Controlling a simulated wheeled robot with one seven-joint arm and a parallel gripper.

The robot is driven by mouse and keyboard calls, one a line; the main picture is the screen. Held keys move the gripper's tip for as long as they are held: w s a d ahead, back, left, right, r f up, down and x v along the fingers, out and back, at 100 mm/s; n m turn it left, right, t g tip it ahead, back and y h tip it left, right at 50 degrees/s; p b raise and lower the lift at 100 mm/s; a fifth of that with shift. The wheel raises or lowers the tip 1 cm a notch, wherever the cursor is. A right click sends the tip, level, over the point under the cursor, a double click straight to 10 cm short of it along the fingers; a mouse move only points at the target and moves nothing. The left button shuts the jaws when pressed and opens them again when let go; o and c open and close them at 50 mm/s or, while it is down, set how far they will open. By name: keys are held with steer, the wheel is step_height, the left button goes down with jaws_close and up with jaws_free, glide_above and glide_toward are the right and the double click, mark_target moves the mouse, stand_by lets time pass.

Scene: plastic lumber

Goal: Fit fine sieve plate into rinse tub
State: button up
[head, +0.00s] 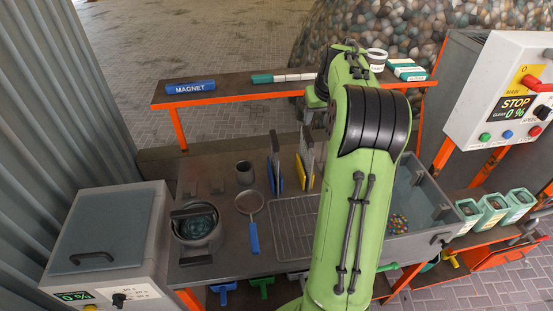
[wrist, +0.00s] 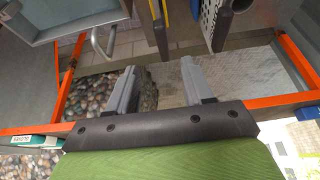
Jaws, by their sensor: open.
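Two sieve plates stand upright on the bench, one with a blue edge (head: 275,160) and one with a yellow edge (head: 303,168). In the wrist view, the blue-edged plate (wrist: 211,14) shows clear round holes; the yellow-edged plate (wrist: 156,28) is seen nearly edge-on. I cannot tell which is the fine one. The grey rinse tub (head: 421,190) is right of my arm, partly hidden by it; its corner shows in the wrist view (wrist: 45,22). My gripper (wrist: 158,88) is open and empty, apart from both plates; my arm mostly hides it in the head view.
A sieve (head: 250,204) with blue handle, a dark cup (head: 244,173) and a pot (head: 197,227) are left. A raised shelf (head: 226,91) runs behind. A control box (head: 503,92) stands right.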

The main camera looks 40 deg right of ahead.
mark_target(309, 137)
steer(key=x, duration=1.1)
steer(key=shift+w+a+f, duration=0.15)
steer(key=shift+w+f, duration=0.05)
steer(key=shift+w, duration=0.1)
steer(key=x, duration=0.4)
steer(key=shift+w+f, duration=0.15)
steer(key=shift+f, duration=0.2)
steer(key=shift+r, duration=0.1)
steer(key=shift+c, duration=1.3)
jaws_close()
